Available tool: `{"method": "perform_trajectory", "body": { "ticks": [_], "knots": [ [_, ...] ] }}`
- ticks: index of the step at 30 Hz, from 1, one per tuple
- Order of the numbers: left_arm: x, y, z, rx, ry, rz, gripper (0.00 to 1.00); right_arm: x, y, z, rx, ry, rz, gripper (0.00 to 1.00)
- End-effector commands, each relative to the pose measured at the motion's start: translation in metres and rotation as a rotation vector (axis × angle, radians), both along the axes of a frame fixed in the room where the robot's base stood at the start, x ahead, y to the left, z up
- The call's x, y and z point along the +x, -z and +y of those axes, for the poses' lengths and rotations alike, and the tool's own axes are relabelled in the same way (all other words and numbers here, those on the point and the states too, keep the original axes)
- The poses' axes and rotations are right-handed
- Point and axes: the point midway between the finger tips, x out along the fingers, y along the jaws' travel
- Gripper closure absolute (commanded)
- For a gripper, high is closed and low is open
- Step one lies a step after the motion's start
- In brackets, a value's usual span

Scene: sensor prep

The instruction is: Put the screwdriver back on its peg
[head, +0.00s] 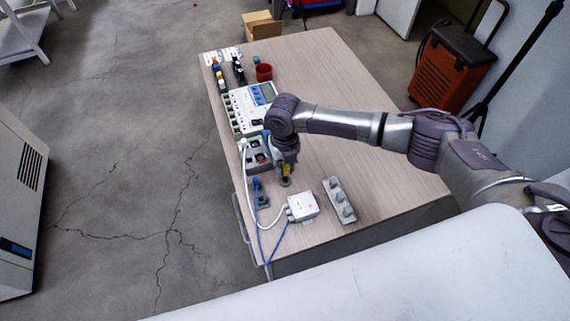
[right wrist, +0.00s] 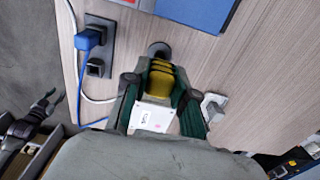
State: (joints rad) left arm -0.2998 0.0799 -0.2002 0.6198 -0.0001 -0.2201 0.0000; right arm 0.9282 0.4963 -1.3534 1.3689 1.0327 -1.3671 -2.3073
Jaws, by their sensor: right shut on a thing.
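My right gripper (head: 286,178) is over the table, pointing down. In the right wrist view its dark green fingers (right wrist: 160,98) are shut on the screwdriver's yellow and black handle (right wrist: 160,82). The yellow also shows between the fingers in the head view (head: 286,169). The screwdriver's shaft is hidden. A dark round piece (right wrist: 159,50) shows just past the handle; I cannot tell whether it is the peg's base or whether the screwdriver touches it. A gripper that seems to be my left (right wrist: 42,108) shows at the left edge of the right wrist view, off the table; its opening is unclear.
A blue plug (head: 256,184) and cable run along the left table edge. The table's right side is bare.

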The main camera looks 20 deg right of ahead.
Motion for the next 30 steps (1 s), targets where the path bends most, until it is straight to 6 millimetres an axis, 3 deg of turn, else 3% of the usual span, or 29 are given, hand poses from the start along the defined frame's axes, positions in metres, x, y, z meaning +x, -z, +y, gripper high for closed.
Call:
{"method": "perform_trajectory", "body": {
  "ticks": [14,15,20,26,28,30],
  "knots": [
    [-0.0001,0.0002,0.0001,0.0,0.0,0.0,0.6,0.0001,0.0013,0.0001,0.0,0.0,0.0,1.0],
    [-0.0001,0.0002,0.0001,0.0,0.0,0.0,0.6,0.0001,0.0013,0.0001,0.0,0.0,0.0,0.71],
    [0.0,0.0002,0.0001,0.0,0.0,0.0,0.6,0.0001,0.0013,0.0,0.0,0.0,0.0,0.45],
    [0.0,0.0002,0.0001,0.0,0.0,0.0,0.6,0.0001,0.0013,0.0,0.0,0.0,0.0,0.45],
    [0.0001,0.0002,0.0002,0.0,0.0,0.0,0.6,0.0,0.0014,-0.0001,0.0,0.0,0.0,0.36],
    [0.0001,0.0002,0.0002,0.0,0.0,0.0,0.6,0.0,0.0014,-0.0001,0.0,0.0,0.0,0.36]
  ]
}}
